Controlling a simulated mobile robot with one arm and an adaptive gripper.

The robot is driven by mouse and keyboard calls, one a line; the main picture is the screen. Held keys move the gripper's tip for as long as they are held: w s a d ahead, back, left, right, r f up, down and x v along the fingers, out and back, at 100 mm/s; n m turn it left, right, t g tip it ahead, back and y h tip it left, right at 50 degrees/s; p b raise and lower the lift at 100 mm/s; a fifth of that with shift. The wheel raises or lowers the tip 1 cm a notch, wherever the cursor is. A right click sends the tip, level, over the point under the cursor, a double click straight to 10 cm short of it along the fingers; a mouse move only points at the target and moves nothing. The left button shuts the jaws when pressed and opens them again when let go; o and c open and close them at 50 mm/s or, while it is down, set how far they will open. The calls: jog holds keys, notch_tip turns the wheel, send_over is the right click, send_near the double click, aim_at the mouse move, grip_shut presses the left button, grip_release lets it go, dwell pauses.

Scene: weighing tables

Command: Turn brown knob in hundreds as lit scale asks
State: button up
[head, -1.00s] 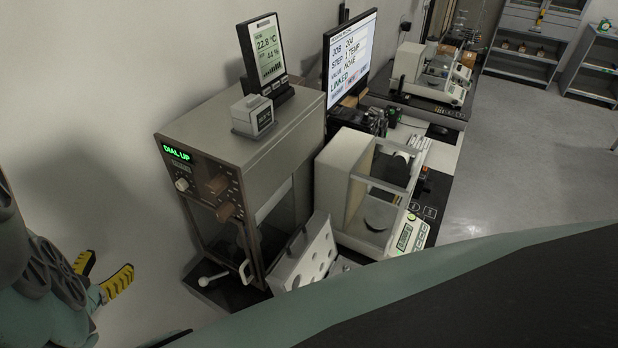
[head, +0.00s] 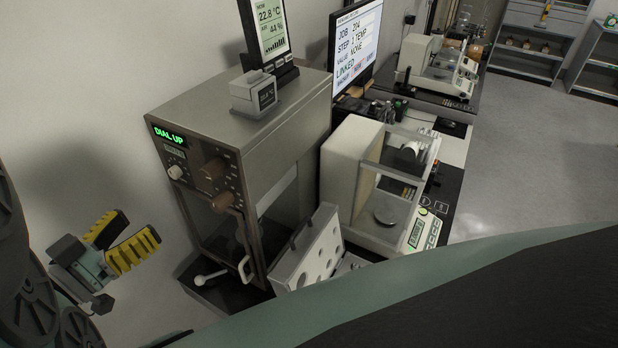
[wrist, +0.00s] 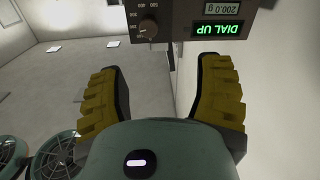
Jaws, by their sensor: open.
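The lit scale is a tall grey cabinet (head: 205,105) with a brown front. Its green display (head: 169,134) reads "DIAL UP". In the wrist view the display (wrist: 217,31) is upside down, beside a small readout (wrist: 229,9) of 200.0 g. My gripper (head: 122,237) is open and empty, left of the cabinet, apart from the knobs.
A white balance (head: 345,165) with a clear chamber stands right of the cabinet. A white panel with holes (head: 312,255) leans in front. A monitor (head: 355,45) is behind.

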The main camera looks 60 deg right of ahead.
jog(key=s+d+g, duration=0.1)
jog(key=p, duration=0.5)
send_near(204, 175)
jog(key=d, duration=0.4)
jog(key=shift+w+r, duration=0.25)
jog(key=shift+w+d+p, duration=0.25)
jog(key=shift+p, duration=0.55)
jog(key=shift+d+p, duration=0.25)
jog(key=shift+p, duration=0.25)
jog(key=shift+s+d+p, duration=0.25)
jog(key=shift+d+p, duration=0.3)
jog(key=shift+p, duration=0.35)
jog(key=shift+d+f+p, duration=0.2)
jog(key=shift+d+p, duration=0.4)
jog(key=shift+d, duration=0.8)
jog(key=shift+d+f+p, duration=0.2)
jog(key=shift+d+p, duration=0.4)
jog(key=shift+d, duration=0.85)
jog(key=shift+c, duration=0.2)
jog(key=shift+w+a, duration=0.1)
grip_shut()
